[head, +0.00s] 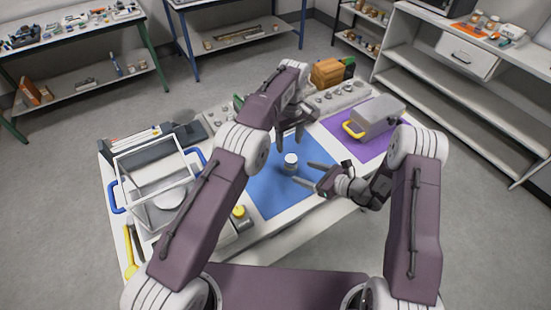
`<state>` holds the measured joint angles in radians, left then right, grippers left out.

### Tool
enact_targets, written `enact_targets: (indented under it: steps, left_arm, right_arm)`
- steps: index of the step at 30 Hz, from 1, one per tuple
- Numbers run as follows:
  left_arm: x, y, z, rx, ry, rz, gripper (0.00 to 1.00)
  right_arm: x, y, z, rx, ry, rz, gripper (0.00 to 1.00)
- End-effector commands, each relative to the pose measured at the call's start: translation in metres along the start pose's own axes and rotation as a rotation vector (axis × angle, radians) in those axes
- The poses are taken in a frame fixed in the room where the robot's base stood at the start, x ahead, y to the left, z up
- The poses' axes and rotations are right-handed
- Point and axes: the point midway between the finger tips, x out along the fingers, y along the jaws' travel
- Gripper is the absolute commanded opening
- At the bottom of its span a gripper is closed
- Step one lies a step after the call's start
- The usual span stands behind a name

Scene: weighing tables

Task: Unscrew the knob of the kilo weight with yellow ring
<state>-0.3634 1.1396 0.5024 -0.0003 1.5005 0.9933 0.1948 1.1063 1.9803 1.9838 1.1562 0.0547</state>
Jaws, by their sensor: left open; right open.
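A small metal weight with a pale top (290,160) stands upright on the blue mat (262,190). It is too small for me to tell a ring colour or see the knob clearly. My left gripper (289,141) is open and points down just above and behind the weight. My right gripper (303,172) is open, reaching in from the right, with its fingers spread close to the weight's right side. I cannot tell whether a finger touches it. Neither gripper holds anything.
A balance with a clear glass case (155,180) stands on the left. A yellow-topped item (239,212) is near the front. A purple mat (366,145) carries a grey case with a yellow handle (376,117). A weight rack (340,98) and brown box (327,73) are behind.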

Motion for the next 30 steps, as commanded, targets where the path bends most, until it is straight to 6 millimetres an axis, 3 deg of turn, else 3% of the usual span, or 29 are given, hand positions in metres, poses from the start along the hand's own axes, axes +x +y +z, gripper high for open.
enact_targets:
  steps: [5,18,29,30]
  left_arm:
    - [0.0,0.0,0.001,0.001,0.0,0.001,0.55]
    - [0.0,0.0,0.0,0.002,0.0,0.001,0.55]
    - [0.0,0.0,0.0,0.001,0.0,0.001,0.55]
    - [0.0,0.0,0.0,0.001,0.0,0.001,0.55]
  right_arm:
    - [0.007,0.0,0.0,0.0,0.0,0.001,0.69]
    - [0.083,0.001,0.0,-0.003,0.0,0.002,0.69]
    - [0.091,0.0,0.0,0.0,0.001,0.001,0.69]
    - [0.091,0.0,0.0,0.0,0.001,0.001,0.58]
